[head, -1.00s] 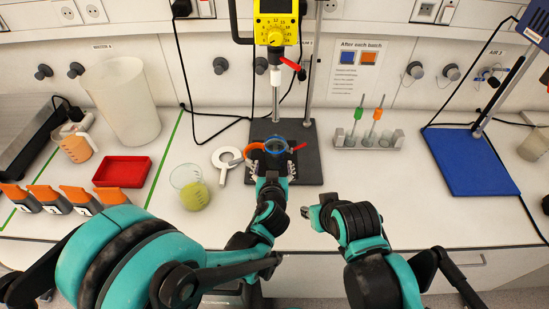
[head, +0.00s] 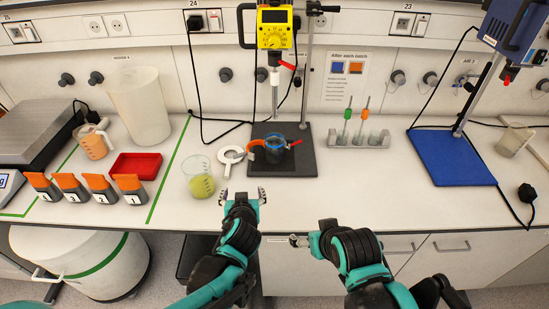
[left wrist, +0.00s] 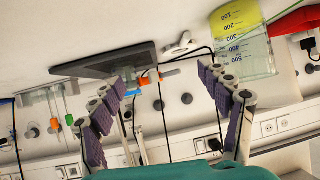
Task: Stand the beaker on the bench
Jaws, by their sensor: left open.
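A clear graduated beaker (head: 199,184) with yellow-green liquid stands upright on the bench, left of the stirrer. The left wrist view shows it upside down at the top right (left wrist: 243,42).
A white ring-shaped piece (head: 231,160) lies between beaker and base plate. A red tray (head: 136,166), several orange-topped containers (head: 84,187) and a tall translucent bin (head: 140,107) stand left. A stick rack (head: 357,138) and blue plate (head: 451,158) are right. The front bench middle is clear.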

